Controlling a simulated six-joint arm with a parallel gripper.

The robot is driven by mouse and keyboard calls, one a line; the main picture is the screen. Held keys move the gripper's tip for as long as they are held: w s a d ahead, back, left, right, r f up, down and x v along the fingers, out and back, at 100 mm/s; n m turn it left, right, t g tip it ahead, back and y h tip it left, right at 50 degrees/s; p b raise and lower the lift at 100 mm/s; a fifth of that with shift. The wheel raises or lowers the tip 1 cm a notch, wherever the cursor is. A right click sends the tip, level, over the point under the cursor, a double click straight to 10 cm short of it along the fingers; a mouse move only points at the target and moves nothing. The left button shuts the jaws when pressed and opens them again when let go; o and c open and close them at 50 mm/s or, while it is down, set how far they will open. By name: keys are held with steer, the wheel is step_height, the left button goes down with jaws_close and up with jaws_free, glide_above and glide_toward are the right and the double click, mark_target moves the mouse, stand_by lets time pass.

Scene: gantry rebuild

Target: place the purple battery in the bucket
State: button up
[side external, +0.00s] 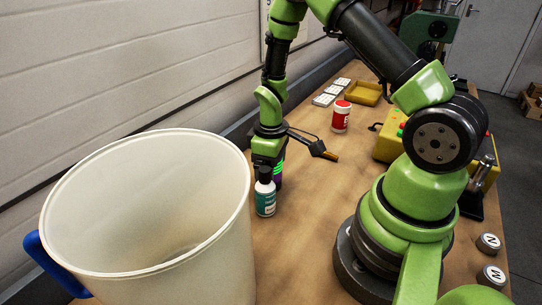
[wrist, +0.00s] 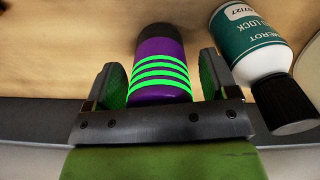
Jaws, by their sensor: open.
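The purple battery (wrist: 158,62), with bright green stripes and a dark end, lies between the two open fingers of my gripper (wrist: 160,85) in the wrist view. A small gap shows on the battery's right side; contact on the left cannot be told. In the side view, my gripper (side external: 267,163) is low over the table, and the battery (side external: 278,178) is partly hidden behind a teal and white bottle. The large white bucket (side external: 150,215) with a blue handle stands left of my gripper, its inside looking empty where visible.
A red and white jar (side external: 341,116), a yellow tray (side external: 363,92) and a hammer-like tool (side external: 318,148) are further back. Two round weights (side external: 489,243) lie right.

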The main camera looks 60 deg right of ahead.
step_height(320, 180, up, 12)
steer(key=s+a+r+m+t+y, duration=0.1)
steer(key=s+a+r+m+t, duration=0.2)
steer(key=s+r, duration=0.3)
steer(key=s+a+r+m+t, duration=0.3)
steer(key=s+a+r, duration=0.3)
steer(key=r, duration=0.3)
steer(key=shift+s+a+r+t+y, duration=0.3)
steer(key=shift+t+y, duration=0.1)
steer(key=shift+t, duration=0.1)
steer(key=shift+o, duration=0.5)
steer(key=shift+s+a+m, duration=0.1)
steer(key=shift+s+m, duration=0.15)
steer(key=shift+m, duration=0.05)
